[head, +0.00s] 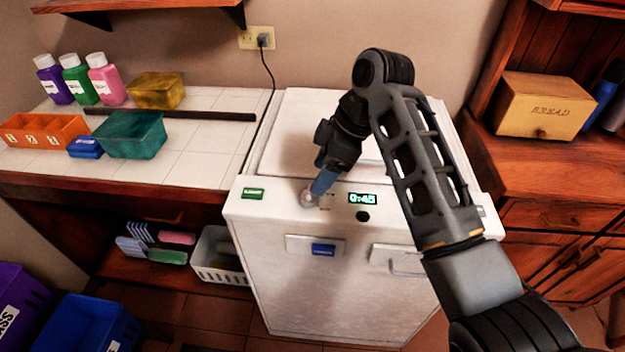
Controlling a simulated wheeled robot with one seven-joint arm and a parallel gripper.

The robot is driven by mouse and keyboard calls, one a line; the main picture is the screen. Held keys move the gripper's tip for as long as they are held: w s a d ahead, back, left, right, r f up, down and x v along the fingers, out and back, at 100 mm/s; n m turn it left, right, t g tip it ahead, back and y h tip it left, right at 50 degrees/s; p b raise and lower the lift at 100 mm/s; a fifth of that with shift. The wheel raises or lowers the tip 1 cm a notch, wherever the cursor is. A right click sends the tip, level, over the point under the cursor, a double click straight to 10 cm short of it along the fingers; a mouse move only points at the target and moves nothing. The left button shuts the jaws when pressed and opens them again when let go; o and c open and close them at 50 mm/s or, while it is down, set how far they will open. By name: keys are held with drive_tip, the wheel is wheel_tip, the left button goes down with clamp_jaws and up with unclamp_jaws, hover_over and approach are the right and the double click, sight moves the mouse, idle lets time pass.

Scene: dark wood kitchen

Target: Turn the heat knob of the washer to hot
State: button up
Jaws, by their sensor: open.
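The white washer (290,260) stands in the middle of the head view. Its top front panel has a green lit display (362,199) reading what looks like 0:45, a dark round button (362,216) below it and a green label (253,193) at the left. A round pale knob (308,198) sits on the panel left of the display. My gripper (318,192) points down at this knob, its blue-grey fingers at or just beside it. It is open. The fingers partly cover the knob, so its setting and any contact cannot be told.
A tiled counter (190,140) on the left holds bottles, an orange tray (45,131), a teal bin (133,134) and a dark bar. A wooden cabinet with a bread box (545,105) stands on the right. A cord hangs from the wall outlet (257,38) behind the washer.

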sight(312, 196)
drive_tip(key=shift+p+x, duration=0.35)
drive_tip(key=shift+x, duration=2.45)
drive_tip(key=shift+c, duration=0.2)
drive_tip(key=c, duration=1)
